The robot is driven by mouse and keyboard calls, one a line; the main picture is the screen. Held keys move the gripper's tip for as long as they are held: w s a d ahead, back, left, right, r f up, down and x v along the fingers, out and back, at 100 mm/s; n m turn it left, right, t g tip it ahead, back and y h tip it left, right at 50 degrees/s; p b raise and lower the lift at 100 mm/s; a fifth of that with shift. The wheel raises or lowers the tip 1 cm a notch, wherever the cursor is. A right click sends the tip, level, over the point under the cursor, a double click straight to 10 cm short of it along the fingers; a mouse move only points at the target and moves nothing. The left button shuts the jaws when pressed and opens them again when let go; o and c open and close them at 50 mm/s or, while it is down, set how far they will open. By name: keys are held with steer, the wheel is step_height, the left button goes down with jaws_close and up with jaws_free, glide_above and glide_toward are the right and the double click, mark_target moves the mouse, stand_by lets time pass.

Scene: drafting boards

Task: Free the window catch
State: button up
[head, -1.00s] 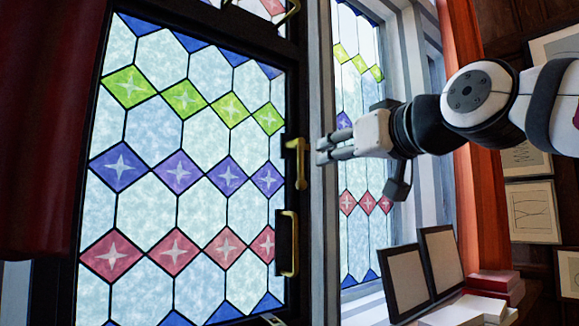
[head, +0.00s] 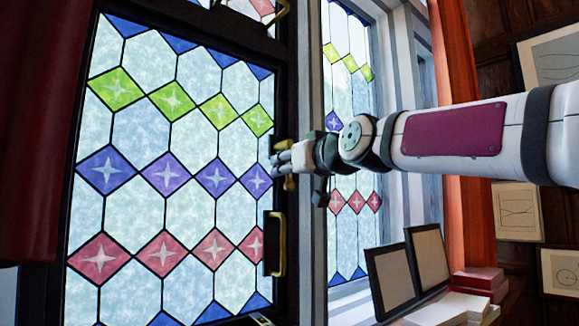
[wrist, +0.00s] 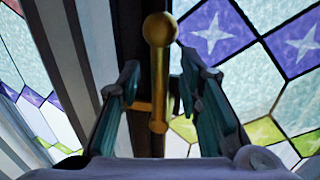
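The window catch is a brass lever with a round knob, on the dark frame of the stained-glass window (head: 165,175). In the wrist view the catch (wrist: 159,75) stands between the two fingers of my gripper (wrist: 160,85), with gaps visible on both sides. The gripper is open around it. In the head view my gripper (head: 283,158) is at the catch (head: 290,184), and its fingers and wrist hide most of the lever. Contact cannot be made out.
Another brass handle (head: 280,244) is below the catch on the same frame, and one more (head: 279,9) is at the top. Two framed panels (head: 391,282) and red and white boxes (head: 474,287) stand on the sill at lower right. A red curtain (head: 40,130) hangs at left.

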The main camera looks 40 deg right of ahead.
jaws_close()
steer(key=shift+a+m, duration=0.1)
steer(key=shift+m, duration=0.2)
steer(key=m, duration=0.2)
steer(key=a+m, duration=0.1)
steer(key=m, duration=0.1)
steer(key=a+r+m+g, duration=0.1)
steer(key=shift+s+a+m+p, duration=0.1)
steer(key=shift+a+m+p, duration=0.2)
steer(key=shift+m, duration=0.1)
steer(key=m, duration=0.1)
steer(key=a+r+m+y+p, duration=0.1)
steer(key=m, duration=0.1)
steer(key=m+p, duration=0.1)
steer(key=shift+a+r+m+g+y, duration=0.2)
steer(key=shift+r+m+g+y, duration=0.1)
steer(key=shift+m+g, duration=0.1)
steer(key=shift+a+r+m+y+p, duration=0.15)
steer(key=shift+r+m+y+p, duration=0.3)
steer(key=shift+m, duration=0.6)
steer(key=shift+a+r+m+y+p, duration=0.2)
steer(key=shift+r+m+p, duration=0.3)
steer(key=shift+m+p, duration=0.4)
steer(key=shift+y, duration=0.25)
